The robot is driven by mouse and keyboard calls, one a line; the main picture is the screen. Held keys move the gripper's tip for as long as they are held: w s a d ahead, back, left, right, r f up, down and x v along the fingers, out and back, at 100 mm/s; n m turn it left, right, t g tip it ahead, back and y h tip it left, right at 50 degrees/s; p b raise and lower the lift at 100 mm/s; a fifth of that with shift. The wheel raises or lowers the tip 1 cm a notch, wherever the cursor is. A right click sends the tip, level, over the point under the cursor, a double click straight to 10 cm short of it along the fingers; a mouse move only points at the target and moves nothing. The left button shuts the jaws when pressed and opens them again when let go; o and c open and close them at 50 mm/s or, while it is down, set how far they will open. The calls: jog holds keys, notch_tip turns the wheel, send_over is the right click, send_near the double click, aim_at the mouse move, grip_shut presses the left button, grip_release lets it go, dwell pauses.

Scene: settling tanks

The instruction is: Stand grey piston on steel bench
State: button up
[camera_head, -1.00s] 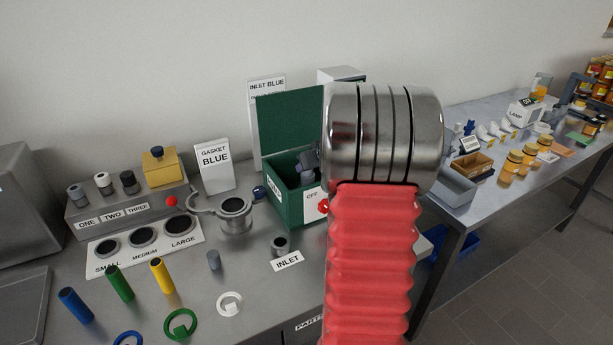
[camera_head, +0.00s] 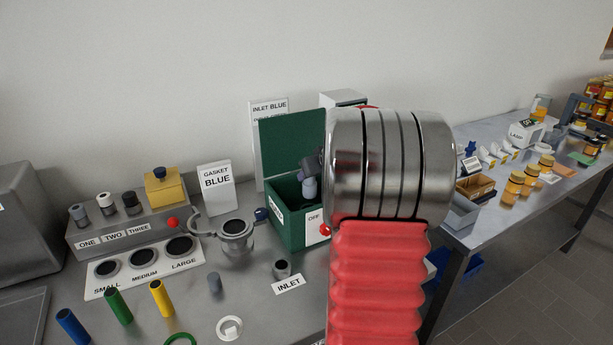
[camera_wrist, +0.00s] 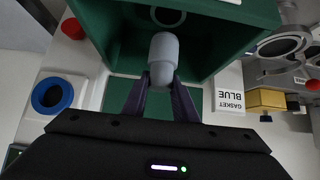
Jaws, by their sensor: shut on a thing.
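The grey piston (camera_wrist: 164,50) is a pale grey stepped cylinder, held between the dark fingers of my gripper (camera_wrist: 160,82) in the wrist view. In the head view the piston (camera_head: 310,187) hangs below my gripper (camera_head: 313,166), at the mouth of the open green box (camera_head: 292,231). My gripper is shut on its narrower end. My own arm covers part of the box's right side. The steel bench (camera_head: 255,308) carries the box and has bare metal in front of it.
An INLET socket (camera_head: 282,268), a small grey cylinder (camera_head: 214,282), a flanged housing (camera_head: 236,237) and coloured rods (camera_head: 118,306) stand on the bench. The box's lid (camera_head: 292,145) stands open behind it. A GASKET BLUE sign (camera_head: 216,187) is to the left.

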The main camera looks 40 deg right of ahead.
jog(key=w+a+r, duration=0.4)
jog(key=a+r, duration=0.1)
jog(key=a, duration=0.2)
jog(key=a+f+n+y, duration=0.1)
jog(key=a+f, duration=0.1)
jog(key=a, duration=0.8)
jog(key=w+a+f+n+y, duration=0.1)
jog(key=a+f, duration=0.2)
jog(key=a, duration=0.7)
jog(key=a+f+n+y, duration=0.1)
jog(key=a+f, duration=0.1)
jog(key=a, duration=0.9)
jog(key=shift+w+f+n, duration=0.25)
jog(key=shift+w+n, duration=0.05)
jog(key=shift+w, duration=0.05)
jog(key=shift+s, duration=0.15)
